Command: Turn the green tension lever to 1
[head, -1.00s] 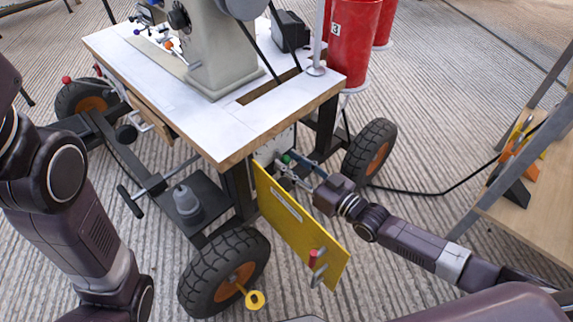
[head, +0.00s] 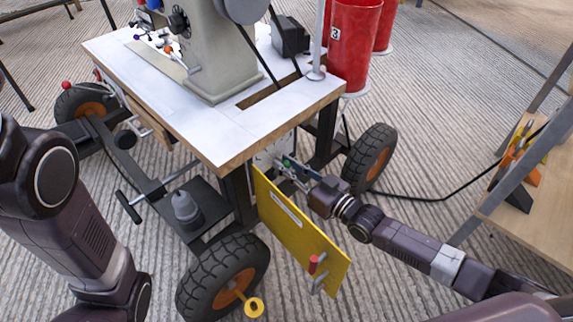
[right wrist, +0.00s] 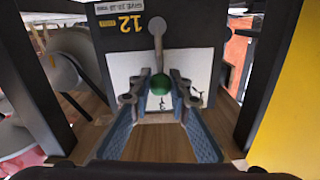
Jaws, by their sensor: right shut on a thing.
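The green tension lever shows in the right wrist view as a green ball knob (right wrist: 161,85) at the end of a grey rod that hangs from a pivot on a dark panel. Its white scale plate (right wrist: 118,68) is behind it, with dark marks partly hidden by the fingers. My right gripper (right wrist: 160,92) is shut on the green knob, one finger on each side. In the head view my right gripper (head: 289,170) reaches under the tabletop, with a small bit of the green knob (head: 287,163) visible. My left arm shows at the left, but its gripper is out of view.
The open yellow door (head: 300,232) with a red-tipped handle stands just left of my right forearm. The white tabletop (head: 190,115) with the sewing machine overhangs the lever. Wheels (head: 370,158) flank the cart. A wooden bench (head: 540,180) stands at the right.

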